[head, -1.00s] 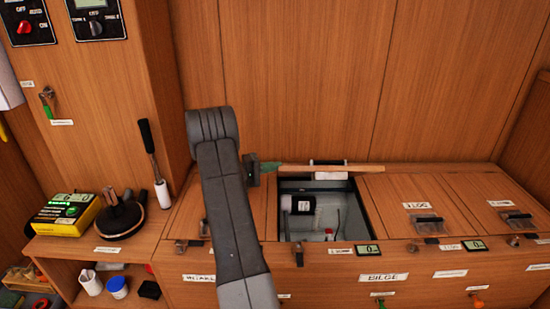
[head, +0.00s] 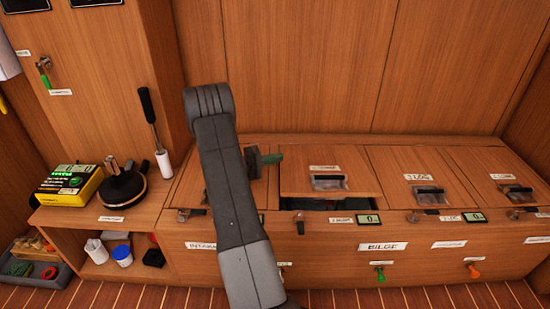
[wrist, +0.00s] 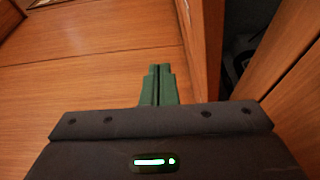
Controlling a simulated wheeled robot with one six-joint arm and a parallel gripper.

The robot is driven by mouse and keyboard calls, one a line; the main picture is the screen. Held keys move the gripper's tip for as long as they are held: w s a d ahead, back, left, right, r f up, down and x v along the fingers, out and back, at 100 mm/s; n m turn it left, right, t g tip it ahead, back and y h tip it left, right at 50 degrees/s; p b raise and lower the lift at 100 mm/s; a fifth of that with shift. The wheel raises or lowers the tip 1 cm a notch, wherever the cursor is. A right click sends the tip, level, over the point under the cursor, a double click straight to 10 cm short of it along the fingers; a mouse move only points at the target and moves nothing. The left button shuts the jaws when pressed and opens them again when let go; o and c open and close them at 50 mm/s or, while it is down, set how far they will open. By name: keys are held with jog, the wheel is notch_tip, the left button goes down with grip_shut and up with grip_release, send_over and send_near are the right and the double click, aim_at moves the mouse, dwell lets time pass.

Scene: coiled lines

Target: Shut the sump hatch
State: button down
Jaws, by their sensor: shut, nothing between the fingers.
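The sump hatch (head: 330,181) is a wooden lid with a label and a dark handle on a clear plate. In the head view it is tilted a little, its front edge raised above a dark gap (head: 325,204) into the bin. My gripper (head: 272,159) is left of the lid, near its back left part. Its green fingers are shut and empty, and they also show in the wrist view (wrist: 158,85). A wooden edge stands just right of them there, with a dark opening beyond. I cannot tell whether the fingers touch the lid.
Two shut lids, one marked (head: 425,188) and one farther right (head: 510,187), lie flush. A small display (head: 370,219) sits at the front edge. The wooden wall rises close behind.

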jog(key=p+v, duration=0.2)
jog(key=v, duration=0.4)
jog(key=shift+a+r, duration=0.1)
jog(key=shift+a, duration=0.15)
jog(key=shift+s+a, duration=0.2)
jog(key=shift+a, duration=0.3)
jog(key=shift+d, duration=0.1)
jog(key=x, duration=0.2)
jog(key=b+x, duration=0.1)
jog(key=x, duration=0.1)
jog(key=b+x, duration=0.1)
jog(key=x, duration=0.2)
jog(key=shift+d+f, duration=0.1)
jog(key=shift+f, duration=0.15)
jog(key=r, duration=0.1)
jog(key=w+r, duration=0.1)
jog(key=r, duration=0.1)
jog(key=shift+w+d, duration=0.1)
jog(key=shift+w, duration=0.1)
